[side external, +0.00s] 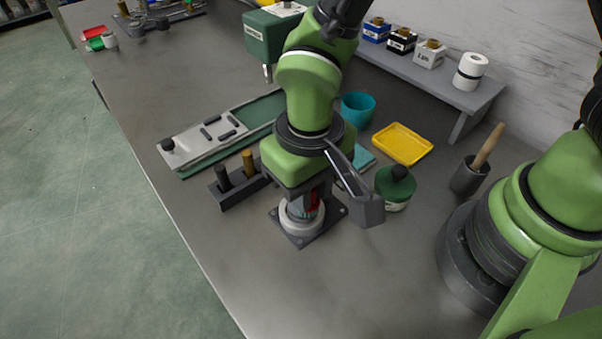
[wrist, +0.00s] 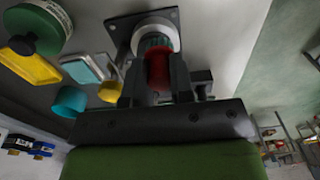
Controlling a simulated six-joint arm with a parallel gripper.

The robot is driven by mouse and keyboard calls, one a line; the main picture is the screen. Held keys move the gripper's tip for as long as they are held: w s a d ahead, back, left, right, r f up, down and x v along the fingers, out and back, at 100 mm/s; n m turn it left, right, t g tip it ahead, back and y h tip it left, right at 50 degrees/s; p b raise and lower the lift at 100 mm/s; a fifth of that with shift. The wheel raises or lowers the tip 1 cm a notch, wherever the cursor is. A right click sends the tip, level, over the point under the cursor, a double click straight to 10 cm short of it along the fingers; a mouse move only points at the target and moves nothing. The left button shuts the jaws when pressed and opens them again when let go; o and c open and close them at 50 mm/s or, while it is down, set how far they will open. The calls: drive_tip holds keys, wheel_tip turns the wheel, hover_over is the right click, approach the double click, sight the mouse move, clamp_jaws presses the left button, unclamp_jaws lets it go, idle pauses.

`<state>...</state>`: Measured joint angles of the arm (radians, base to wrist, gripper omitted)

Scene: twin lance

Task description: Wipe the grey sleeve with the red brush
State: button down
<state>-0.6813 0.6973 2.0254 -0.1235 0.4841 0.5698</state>
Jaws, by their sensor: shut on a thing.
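My gripper (side external: 308,198) points down and is shut on the red brush (side external: 315,203). In the wrist view the red brush (wrist: 157,68) sits between the two dark fingers (wrist: 157,76), with a dark teal part beyond its red body. The grey sleeve (side external: 302,221) looks like a pale round collar on a dark square plate; it also shows in the wrist view (wrist: 167,27). The brush is upright at the sleeve, its lower end at the collar's mouth. How deep it reaches inside is hidden.
A dark rack (side external: 238,190) with a black and a brass piece stands close left. A long grey-and-green fixture (side external: 215,138) lies left. The front bench is clear.

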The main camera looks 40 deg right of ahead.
drive_tip(key=shift+s, duration=0.5)
drive_tip(key=shift+r, duration=4.15)
drive_tip(key=shift+w, duration=0.1)
